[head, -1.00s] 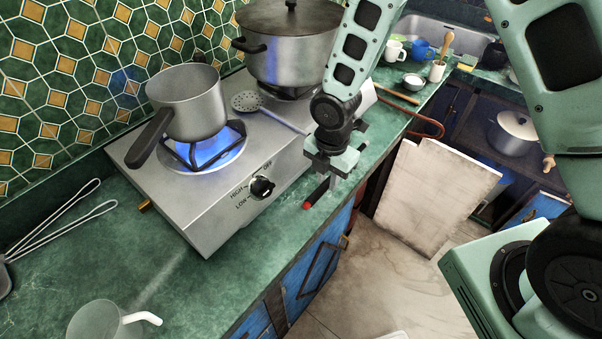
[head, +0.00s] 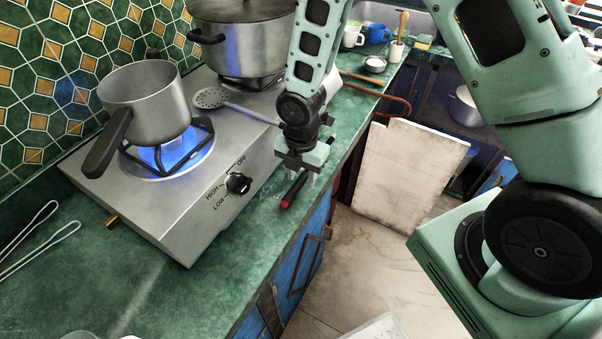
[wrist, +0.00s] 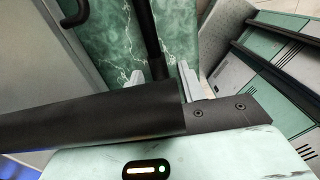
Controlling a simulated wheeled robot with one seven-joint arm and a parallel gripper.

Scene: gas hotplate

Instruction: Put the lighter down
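The lighter (head: 294,188), a dark stick with a red end, lies at the front edge of the green counter, right of the hotplate's control knob. My gripper (head: 299,172) points down over it. Its two pale fingertips stand apart, one on each side of the lighter. In the wrist view the lighter (wrist: 150,35) shows as a dark rod running between the spread fingers of my gripper (wrist: 162,82), with a gap beside it. Part of the lighter is hidden under the gripper body.
The steel hotplate (head: 190,218) has a burner lit blue under a saucepan (head: 147,103). A large pot (head: 243,45) stands behind, with a slotted spoon (head: 211,98) on the hotplate. The control knob (head: 238,183) is close to my gripper. Tongs (head: 38,245) lie at left.

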